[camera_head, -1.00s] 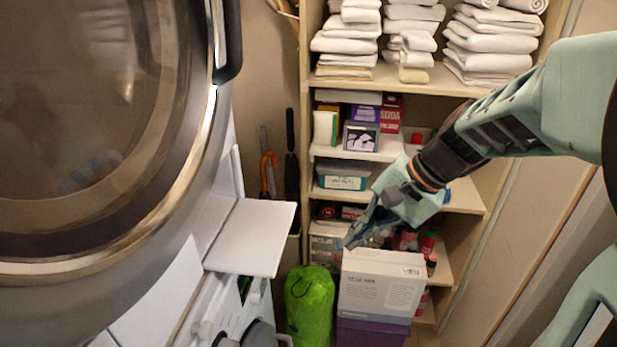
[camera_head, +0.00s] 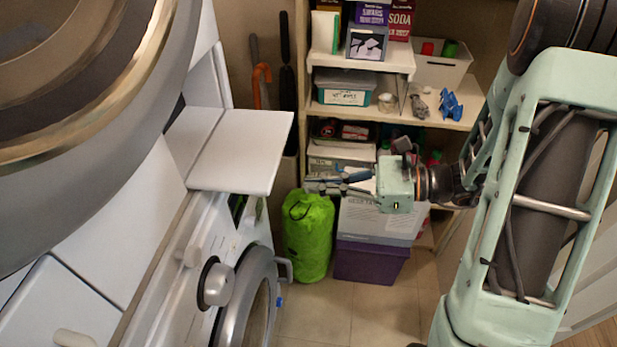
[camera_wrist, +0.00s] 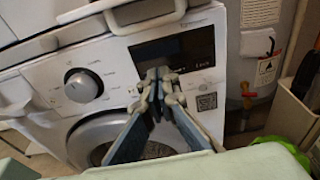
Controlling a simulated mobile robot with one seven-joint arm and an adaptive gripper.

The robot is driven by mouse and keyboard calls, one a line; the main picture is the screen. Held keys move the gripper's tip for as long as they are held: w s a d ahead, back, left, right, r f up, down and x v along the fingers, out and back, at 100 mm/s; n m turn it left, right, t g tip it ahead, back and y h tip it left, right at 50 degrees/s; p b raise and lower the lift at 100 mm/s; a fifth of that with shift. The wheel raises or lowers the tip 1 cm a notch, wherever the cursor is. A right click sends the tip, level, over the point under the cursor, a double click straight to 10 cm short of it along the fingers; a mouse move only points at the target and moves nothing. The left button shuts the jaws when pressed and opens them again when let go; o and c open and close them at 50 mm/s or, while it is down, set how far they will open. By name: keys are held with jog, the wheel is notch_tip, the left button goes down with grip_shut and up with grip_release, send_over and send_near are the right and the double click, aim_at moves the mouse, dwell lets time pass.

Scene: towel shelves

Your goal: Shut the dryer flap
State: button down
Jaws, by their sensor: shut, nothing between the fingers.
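The white flap (camera_head: 240,150) stands out open from the front of the white machine, below the large round door, in the head view. My gripper (camera_head: 308,186) is shut and empty. It points left, just right of the flap's lower right corner in the picture, and appears apart from it. In the wrist view my gripper's tips (camera_wrist: 158,74) meet in front of the machine's control panel (camera_wrist: 130,65). A pale, grey-edged part at the top of that view may be the flap, but I cannot tell.
Below the flap are a knob (camera_head: 216,284) and a round door (camera_head: 262,300). A green bag (camera_head: 307,235) and purple box (camera_head: 370,262) stand on the floor. Shelves (camera_head: 440,112) with boxes and bottles are behind my gripper. Floor at lower centre is clear.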

jog(key=a+r, duration=0.2)
jog(key=a, duration=0.5)
jog(key=shift+w+a+r+p, duration=0.2)
jog(key=shift+w+a+p, duration=0.05)
jog(key=shift+p, duration=0.1)
jog(key=shift+r, duration=0.1)
